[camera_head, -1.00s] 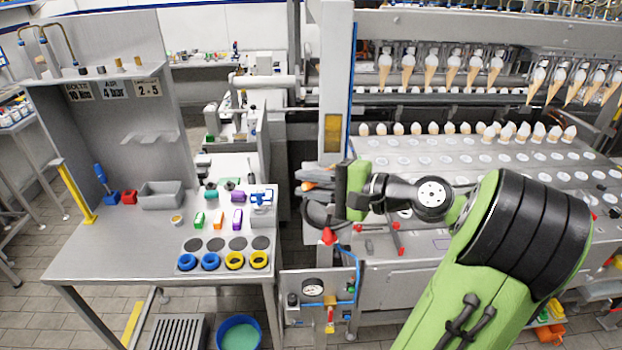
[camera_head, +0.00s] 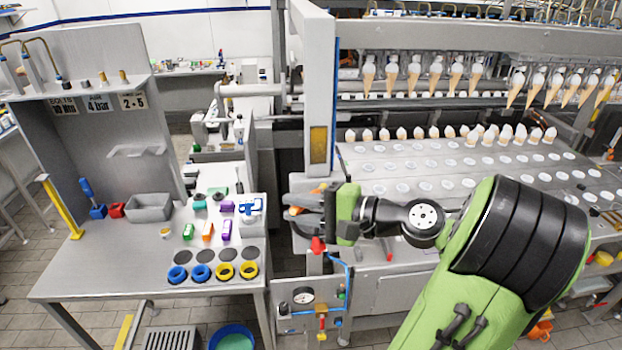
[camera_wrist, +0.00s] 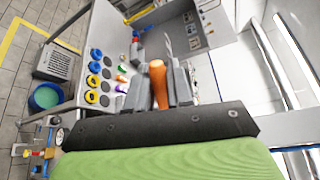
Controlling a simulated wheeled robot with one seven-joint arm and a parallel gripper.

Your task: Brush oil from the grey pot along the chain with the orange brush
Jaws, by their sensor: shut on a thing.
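My gripper (camera_head: 303,212) is between the bench and the cone machine, to the right of the bench edge. It is shut on the orange brush (camera_wrist: 158,85), whose handle stands between the two grey fingers in the wrist view. The brush's bristle end cannot be made out. A small round pot (camera_head: 165,232) with a yellowish top stands on the bench, left of the coloured blocks; I cannot tell whether it is the grey pot. The chain cannot be picked out clearly on the machine (camera_head: 440,185).
The bench (camera_head: 110,260) carries a grey open bin (camera_head: 150,207), coloured blocks, and blue and yellow rings. A grey post (camera_head: 318,90) rises just behind my gripper. A gauge panel (camera_head: 305,297) is below. The bench's front left is clear.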

